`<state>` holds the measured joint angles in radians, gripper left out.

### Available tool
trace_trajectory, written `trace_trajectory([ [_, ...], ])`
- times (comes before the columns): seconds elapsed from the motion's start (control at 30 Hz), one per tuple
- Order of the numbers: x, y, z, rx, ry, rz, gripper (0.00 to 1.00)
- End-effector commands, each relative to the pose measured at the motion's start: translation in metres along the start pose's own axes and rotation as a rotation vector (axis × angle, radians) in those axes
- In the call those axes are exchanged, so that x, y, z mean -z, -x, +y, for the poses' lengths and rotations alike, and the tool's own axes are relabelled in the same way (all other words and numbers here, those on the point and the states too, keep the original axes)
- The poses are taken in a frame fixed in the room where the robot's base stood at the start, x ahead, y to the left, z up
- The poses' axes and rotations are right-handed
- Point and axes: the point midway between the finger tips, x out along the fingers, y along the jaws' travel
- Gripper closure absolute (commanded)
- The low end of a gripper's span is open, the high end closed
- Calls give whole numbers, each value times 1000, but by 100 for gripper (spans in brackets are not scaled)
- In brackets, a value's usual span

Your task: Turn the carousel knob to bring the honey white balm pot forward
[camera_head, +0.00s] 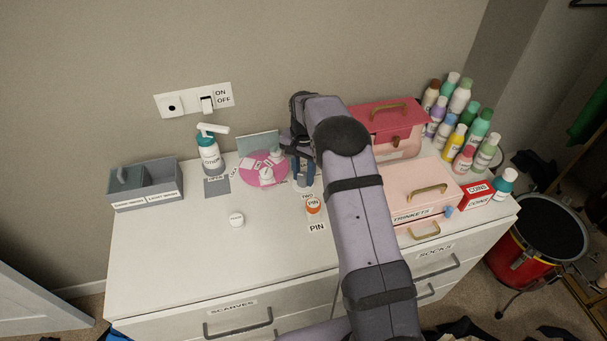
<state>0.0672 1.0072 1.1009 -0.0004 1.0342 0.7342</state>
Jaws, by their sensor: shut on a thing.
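The carousel (252,177) is a round pink disc on the white dresser top, left of my arm. Pale pots stand on it, one near its front (266,176) and one near its back right. Their labels are too small to read, so I cannot tell which is honey white. My gripper (284,151) is at the carousel's back right side, partly hidden by my arm. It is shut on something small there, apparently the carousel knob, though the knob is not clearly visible.
A teal-topped pump bottle (209,154) and a grey divided box (145,192) stand to the left. An orange pin jar (313,205) and a round white lid (236,220) are in front. Pink boxes (427,180) and several bottles crowd the right. The front left dresser top is clear.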

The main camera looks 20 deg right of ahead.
Motion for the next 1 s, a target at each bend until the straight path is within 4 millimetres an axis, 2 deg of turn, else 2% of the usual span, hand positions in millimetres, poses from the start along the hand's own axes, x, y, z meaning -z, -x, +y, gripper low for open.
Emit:
trace_trajectory([
  [0.03, 2, 2, -1, 5, -3, 6, 64],
  [0.1, 2, 2, -1, 4, -2, 5, 52],
  [0.47, 1, 3, -1, 2, 0, 2, 52],
  [0.63, 1, 18, -1, 4, 0, 4, 52],
  [1.0, 1, 65, -1, 4, -1, 5, 52],
])
